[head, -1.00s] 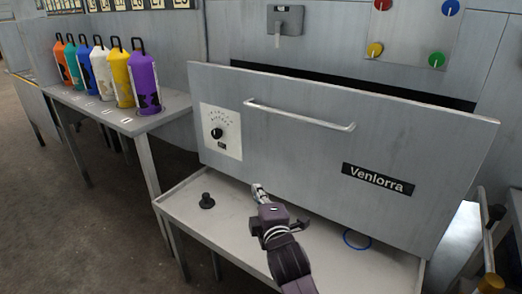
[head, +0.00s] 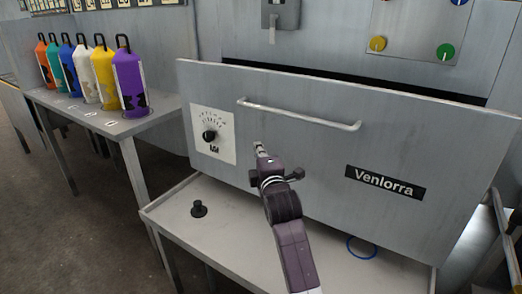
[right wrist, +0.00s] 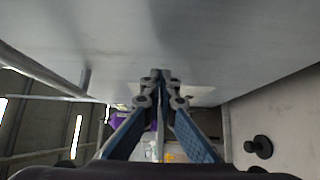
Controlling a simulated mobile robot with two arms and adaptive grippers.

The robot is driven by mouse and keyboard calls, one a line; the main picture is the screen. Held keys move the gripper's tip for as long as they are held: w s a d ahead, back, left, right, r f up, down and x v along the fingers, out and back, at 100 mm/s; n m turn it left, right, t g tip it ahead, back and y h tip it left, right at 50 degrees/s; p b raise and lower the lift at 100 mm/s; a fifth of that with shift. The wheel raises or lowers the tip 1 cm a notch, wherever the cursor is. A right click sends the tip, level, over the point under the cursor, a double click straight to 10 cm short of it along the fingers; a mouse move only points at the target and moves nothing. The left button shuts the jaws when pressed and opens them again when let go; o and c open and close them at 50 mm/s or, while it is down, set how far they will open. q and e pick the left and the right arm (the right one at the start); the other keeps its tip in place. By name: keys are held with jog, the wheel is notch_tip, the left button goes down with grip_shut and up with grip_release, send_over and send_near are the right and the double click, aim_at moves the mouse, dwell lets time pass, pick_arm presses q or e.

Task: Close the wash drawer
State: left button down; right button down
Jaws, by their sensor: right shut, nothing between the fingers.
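The wash drawer (head: 300,130) has a grey front with a bar handle (head: 300,114), a dial (head: 209,136) and a "Venlorra" label (head: 385,183). The front stands out from the machine, and a dark gap shows behind its top edge. My right gripper (head: 259,147) is shut and empty, in front of the drawer face, below the handle and right of the dial. In the right wrist view its closed fingertips (right wrist: 161,75) are close to the drawer face (right wrist: 150,35); contact cannot be told. My left gripper is not in view.
A light shelf (head: 235,215) under the drawer has a black knob-like piece (head: 198,208) and a blue ring (head: 362,247). A side table (head: 150,120) at left bears several coloured bottles (head: 130,80). Coloured knobs (head: 445,51) are on the machine's panel above.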

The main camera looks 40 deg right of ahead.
jog(key=shift+w+d, duration=0.35)
jog(key=shift+d, duration=0.45)
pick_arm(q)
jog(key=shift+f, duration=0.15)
pick_arm(e)
jog(key=shift+d, duration=0.1)
